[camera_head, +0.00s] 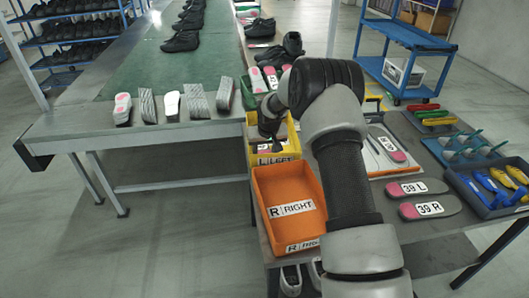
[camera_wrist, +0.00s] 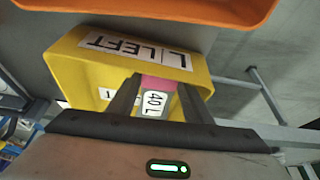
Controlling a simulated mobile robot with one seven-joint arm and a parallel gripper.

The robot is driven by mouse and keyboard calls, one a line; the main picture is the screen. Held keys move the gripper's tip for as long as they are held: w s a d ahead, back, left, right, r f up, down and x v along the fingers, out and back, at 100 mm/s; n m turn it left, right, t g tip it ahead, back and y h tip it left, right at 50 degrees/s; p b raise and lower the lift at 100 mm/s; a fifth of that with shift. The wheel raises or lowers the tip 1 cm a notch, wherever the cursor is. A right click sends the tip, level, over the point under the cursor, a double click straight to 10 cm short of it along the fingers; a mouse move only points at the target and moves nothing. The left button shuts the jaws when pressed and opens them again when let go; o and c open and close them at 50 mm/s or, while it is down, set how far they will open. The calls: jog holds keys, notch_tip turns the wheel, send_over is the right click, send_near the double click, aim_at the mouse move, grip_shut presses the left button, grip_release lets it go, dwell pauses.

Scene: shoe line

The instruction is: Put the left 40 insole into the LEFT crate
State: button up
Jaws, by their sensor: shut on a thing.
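The yellow LEFT crate (camera_head: 254,150) stands at the table's left edge, behind the orange crate. It also shows in the wrist view (camera_wrist: 75,75), with its "L LEFT" label upside down. My gripper (camera_head: 269,138) is at this crate, pointing down into its opening. In the wrist view my gripper (camera_wrist: 158,88) is shut on the left 40 insole (camera_wrist: 157,84), which has a pink end and a white "40 L" label. The insole lies against the view of the crate's inside. Its lower end is hidden, and I cannot tell if it touches the crate.
The orange RIGHT crate (camera_head: 285,188) stands in front of the yellow one. Insoles 39 L (camera_head: 412,188) and 39 R (camera_head: 430,208) lie on the table to the right. The conveyor bench with insoles is at left.

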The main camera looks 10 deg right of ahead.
jog(key=shift+f, duration=0.2)
jog(key=o, duration=0.7)
jog(key=shift+o, duration=0.2)
jog(key=shift+r, duration=0.15)
